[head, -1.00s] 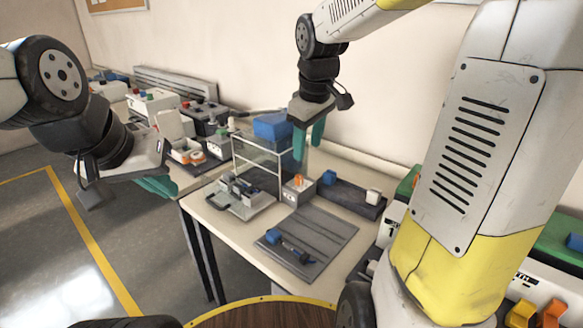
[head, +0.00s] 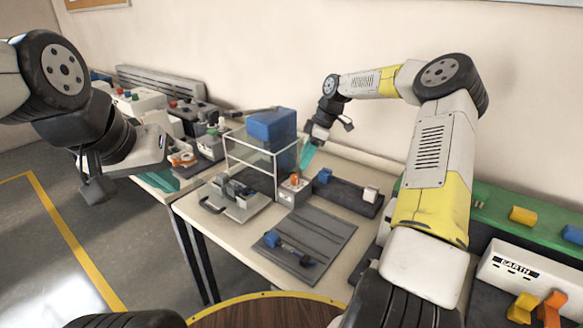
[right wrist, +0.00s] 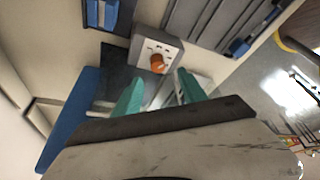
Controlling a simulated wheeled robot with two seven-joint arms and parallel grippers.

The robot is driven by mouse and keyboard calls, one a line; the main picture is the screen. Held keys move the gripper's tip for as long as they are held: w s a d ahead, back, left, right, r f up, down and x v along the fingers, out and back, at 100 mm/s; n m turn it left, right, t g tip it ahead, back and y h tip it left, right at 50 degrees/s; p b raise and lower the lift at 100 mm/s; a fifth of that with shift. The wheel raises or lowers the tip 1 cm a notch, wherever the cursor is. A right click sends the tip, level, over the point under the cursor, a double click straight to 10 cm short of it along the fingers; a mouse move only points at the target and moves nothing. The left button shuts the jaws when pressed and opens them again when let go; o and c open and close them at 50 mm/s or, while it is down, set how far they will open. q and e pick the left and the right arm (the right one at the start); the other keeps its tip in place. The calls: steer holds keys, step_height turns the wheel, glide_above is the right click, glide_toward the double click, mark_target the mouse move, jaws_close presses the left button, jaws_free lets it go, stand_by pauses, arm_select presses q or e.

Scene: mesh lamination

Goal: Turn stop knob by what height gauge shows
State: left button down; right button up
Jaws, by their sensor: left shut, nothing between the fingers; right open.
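An orange knob (head: 295,178) sits on a small pale box (head: 288,194) on the table. In the right wrist view the knob (right wrist: 157,64) is just beyond my fingertips. My right gripper (head: 306,157) is open, above and behind the box; its two teal fingers (right wrist: 160,88) show apart and empty, with no contact with the knob visible. My left gripper (head: 163,181) is shut and empty, held at the left, away from the knob. I cannot tell for sure which thing is the height gauge; a blue-and-black device (head: 279,241) lies on the grey ribbed mat (head: 326,232).
A clear-walled frame with a blue block on top (head: 271,124) stands left of the knob box. A metal tray with a device (head: 225,206) lies in front of it. A dark rail with blue and white blocks (head: 347,194) lies right of the box. More equipment (head: 535,275) stands at right.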

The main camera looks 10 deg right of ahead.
mark_target(297, 176)
steer(key=x, duration=0.8)
steer(key=shift+w+d+f, duration=0.2)
steer(key=shift+w+d, duration=0.05)
jaws_close()
